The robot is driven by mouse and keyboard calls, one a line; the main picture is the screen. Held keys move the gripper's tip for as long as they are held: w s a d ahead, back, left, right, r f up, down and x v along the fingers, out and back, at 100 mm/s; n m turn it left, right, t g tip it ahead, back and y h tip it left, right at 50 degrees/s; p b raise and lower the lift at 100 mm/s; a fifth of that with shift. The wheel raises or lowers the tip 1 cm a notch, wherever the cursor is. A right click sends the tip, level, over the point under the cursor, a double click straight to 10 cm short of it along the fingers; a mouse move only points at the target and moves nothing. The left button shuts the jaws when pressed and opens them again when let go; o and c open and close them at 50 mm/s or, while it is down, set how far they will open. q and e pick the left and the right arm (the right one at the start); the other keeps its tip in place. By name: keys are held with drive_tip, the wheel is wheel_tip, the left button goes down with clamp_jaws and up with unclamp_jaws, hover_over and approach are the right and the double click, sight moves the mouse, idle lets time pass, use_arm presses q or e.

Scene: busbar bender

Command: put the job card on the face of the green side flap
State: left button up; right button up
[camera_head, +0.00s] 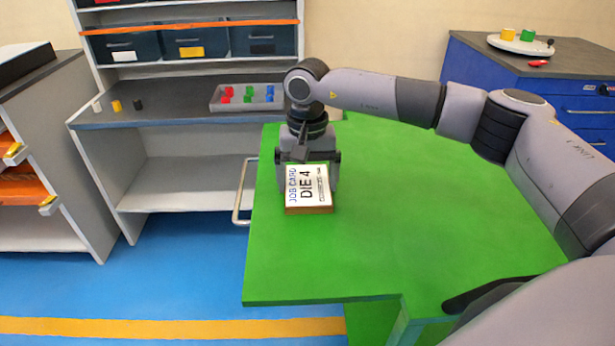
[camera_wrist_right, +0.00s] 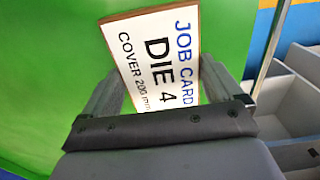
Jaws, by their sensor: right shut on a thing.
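The job card (camera_head: 308,188) is a white plate with brown edges, printed "JOB CARD DIE 4". It also shows in the right wrist view (camera_wrist_right: 158,50). My right gripper (camera_head: 308,178) is shut on it, one finger at each side, over the left part of the green side flap (camera_head: 420,230). The flap's broad green face fills the middle of the head view and also lies behind the card in the wrist view (camera_wrist_right: 50,70). Whether the card touches the face, I cannot tell. My left gripper is not in view.
A metal handle (camera_head: 241,192) stands at the flap's left edge. Behind it is a grey shelf unit (camera_head: 180,117) with a tray of coloured pieces (camera_head: 218,104) and dark bins (camera_head: 195,43). A blue cabinet (camera_head: 576,97) stands back right. The flap's middle and front are bare.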

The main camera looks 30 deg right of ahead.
sight(307, 185)
drive_tip(key=shift+r, duration=0.1)
drive_tip(key=o, duration=0.8)
drive_tip(key=shift+c, duration=0.2)
wheel_tip(307, 185, up, 12)
drive_tip(key=shift+p, duration=0.35)
